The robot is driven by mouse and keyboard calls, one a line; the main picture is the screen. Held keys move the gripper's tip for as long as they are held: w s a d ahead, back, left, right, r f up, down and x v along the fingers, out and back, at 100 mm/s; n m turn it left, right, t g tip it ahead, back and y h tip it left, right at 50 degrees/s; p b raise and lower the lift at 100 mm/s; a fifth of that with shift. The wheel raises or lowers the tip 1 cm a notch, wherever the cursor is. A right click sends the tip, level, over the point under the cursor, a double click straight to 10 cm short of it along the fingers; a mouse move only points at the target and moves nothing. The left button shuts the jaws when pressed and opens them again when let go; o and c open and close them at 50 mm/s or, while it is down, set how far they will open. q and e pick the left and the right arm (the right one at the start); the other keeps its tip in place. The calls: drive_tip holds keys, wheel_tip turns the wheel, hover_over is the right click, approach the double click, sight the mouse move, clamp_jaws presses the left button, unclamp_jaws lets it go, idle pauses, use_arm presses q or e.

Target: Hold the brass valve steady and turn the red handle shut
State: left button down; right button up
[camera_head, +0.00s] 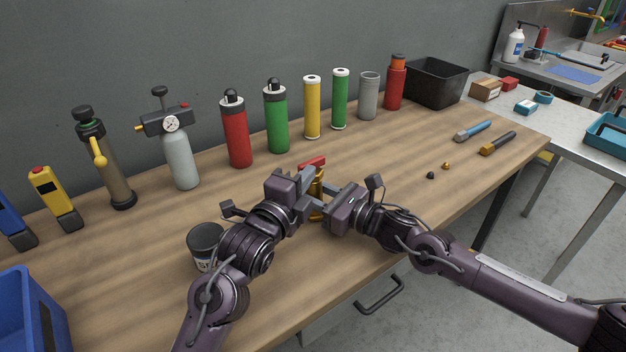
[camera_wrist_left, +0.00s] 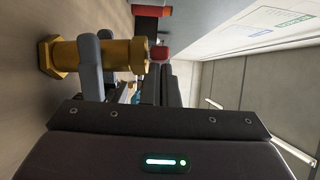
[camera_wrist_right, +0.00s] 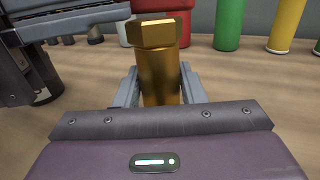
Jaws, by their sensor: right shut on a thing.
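My right gripper (camera_wrist_right: 158,88) is shut on the brass body, one finger on each side in the right wrist view. My left gripper (camera_head: 312,184) comes in from the left, close to the valve's top. In the left wrist view its dark fingers (camera_wrist_left: 163,75) stand a narrow gap apart, with the red handle (camera_wrist_left: 160,53) at their tips. Contact with the handle cannot be made out.
A dark-lidded can (camera_head: 205,240) stands beside my left arm. Several cylinders, including a red one (camera_head: 237,135) and a green one (camera_head: 277,122), line the back by the wall. A black bin (camera_head: 437,82) and two tools lie right. A blue bin (camera_head: 28,310) is at front left.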

use_arm(q)
drive_tip(key=shift+w+a, duration=0.15)
drive_tip(key=shift+a, duration=0.3)
use_arm(e)
drive_tip(key=shift+w+d+f, duration=0.1)
drive_tip(key=shift+w+d, duration=0.05)
drive_tip(key=shift+w, duration=0.05)
drive_tip(key=shift+a+f, duration=0.1)
drive_tip(key=shift+a, duration=0.45)
use_arm(q)
drive_tip(key=v, duration=0.8)
drive_tip(key=shift+d, duration=0.4)
use_arm(e)
drive_tip(key=shift+d+f, duration=0.1)
drive_tip(key=o, duration=1)
use_arm(q)
drive_tip(key=shift+d, duration=0.1)
use_arm(e)
drive_tip(key=o, duration=0.3)
drive_tip(key=shift+d, duration=0.1)
